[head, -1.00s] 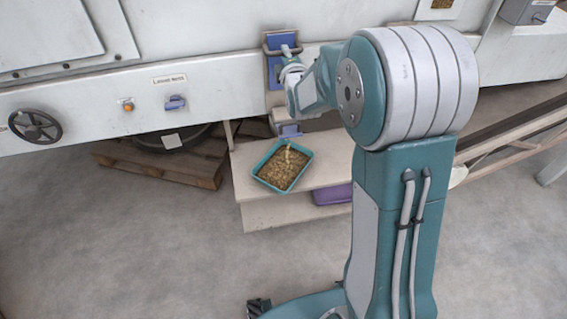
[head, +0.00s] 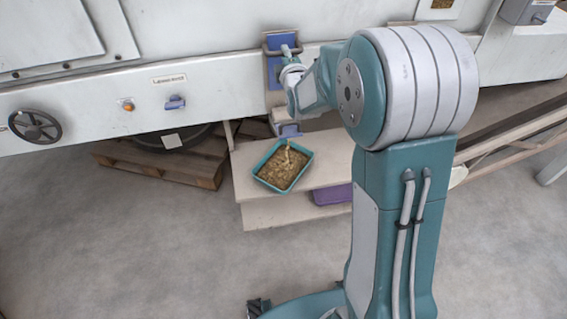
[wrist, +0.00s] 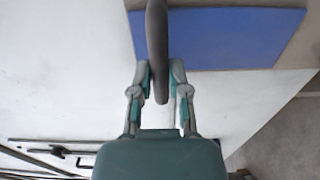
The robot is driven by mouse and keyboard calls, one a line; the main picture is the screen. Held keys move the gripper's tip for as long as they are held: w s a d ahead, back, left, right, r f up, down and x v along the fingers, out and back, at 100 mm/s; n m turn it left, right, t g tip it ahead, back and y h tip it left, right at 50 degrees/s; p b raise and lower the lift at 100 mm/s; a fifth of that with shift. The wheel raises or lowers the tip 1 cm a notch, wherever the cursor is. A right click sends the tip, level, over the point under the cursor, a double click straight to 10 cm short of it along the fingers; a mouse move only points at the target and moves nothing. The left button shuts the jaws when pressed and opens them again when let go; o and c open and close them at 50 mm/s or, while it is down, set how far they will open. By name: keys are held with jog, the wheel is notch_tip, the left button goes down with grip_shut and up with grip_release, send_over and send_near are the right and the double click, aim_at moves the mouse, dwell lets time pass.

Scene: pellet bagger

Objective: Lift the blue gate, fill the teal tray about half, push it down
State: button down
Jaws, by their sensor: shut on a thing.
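The blue gate (head: 274,72) is on the front of the white machine, and its blue plate also fills the top of the wrist view (wrist: 225,38). My gripper (wrist: 160,80) is shut on the gate's dark handle bar (wrist: 157,40), which runs between its two fingers. In the head view my wrist and arm hide part of the gate. The teal tray (head: 262,182) stands on a pale shelf below the gate, to the left of my arm. Tan pellets (head: 280,168) lie in it, with a lighter stream or heap near its back edge. Their exact depth is hard to tell.
The pale shelf (head: 325,175) has a purple bin (head: 333,195) under it. On the machine are a handwheel (head: 35,126), an orange button (head: 128,106) and a blue lever (head: 175,102). A wooden pallet (head: 170,170) lies at left. The floor in front is clear.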

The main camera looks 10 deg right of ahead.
dwell(0.3)
jog(key=shift+f, duration=2.35)
jog(key=shift+c, duration=2.2)
grip_release()
jog(key=s, duration=0.7)
